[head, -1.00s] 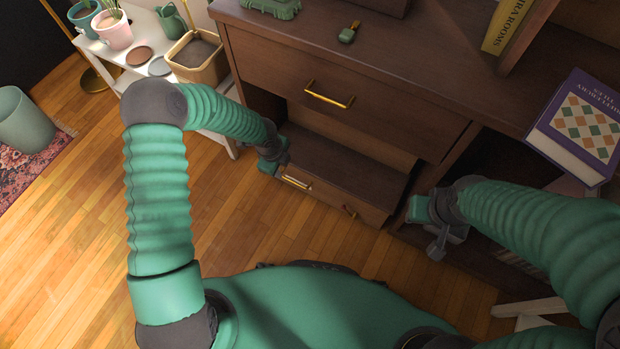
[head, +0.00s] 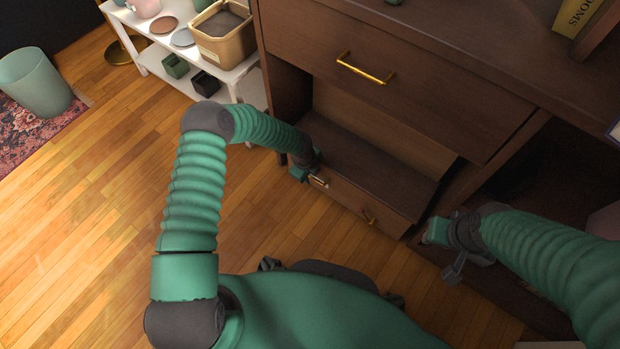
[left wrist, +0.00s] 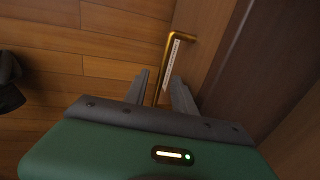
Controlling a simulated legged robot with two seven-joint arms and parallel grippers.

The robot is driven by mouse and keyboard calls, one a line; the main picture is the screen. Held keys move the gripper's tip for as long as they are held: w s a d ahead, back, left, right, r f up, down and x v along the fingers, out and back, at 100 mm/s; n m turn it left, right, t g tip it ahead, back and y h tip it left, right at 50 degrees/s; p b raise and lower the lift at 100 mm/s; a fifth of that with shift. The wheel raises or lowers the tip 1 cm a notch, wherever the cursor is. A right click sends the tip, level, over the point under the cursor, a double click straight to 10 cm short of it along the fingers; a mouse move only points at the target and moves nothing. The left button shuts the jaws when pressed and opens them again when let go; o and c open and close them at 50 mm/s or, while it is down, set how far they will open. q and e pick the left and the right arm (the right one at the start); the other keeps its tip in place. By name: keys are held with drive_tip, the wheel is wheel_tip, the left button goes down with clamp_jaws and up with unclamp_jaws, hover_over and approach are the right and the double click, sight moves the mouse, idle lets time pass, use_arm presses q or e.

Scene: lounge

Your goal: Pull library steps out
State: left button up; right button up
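The library steps (head: 372,165) are a low dark wooden unit in the bay under the cabinet's drawer. My left gripper (head: 306,172) is at the left handle. In the left wrist view the brass handle (left wrist: 169,66) runs between my two grey fingers (left wrist: 160,82), with a narrow gap showing beside it, so they straddle it. My right gripper (head: 440,235) is near the right end of the steps, apart from the right handle; its fingers are too unclear to read.
The brown cabinet (head: 430,95) rises above the steps, with a brass-handled drawer. A white shelf (head: 240,72) with pots and trays stands at left. A bin (head: 38,82) stands on a rug (head: 45,135). The wooden floor (head: 100,220) at left is clear.

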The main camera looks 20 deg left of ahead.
use_arm(q)
clamp_jaws()
idle(1.5)
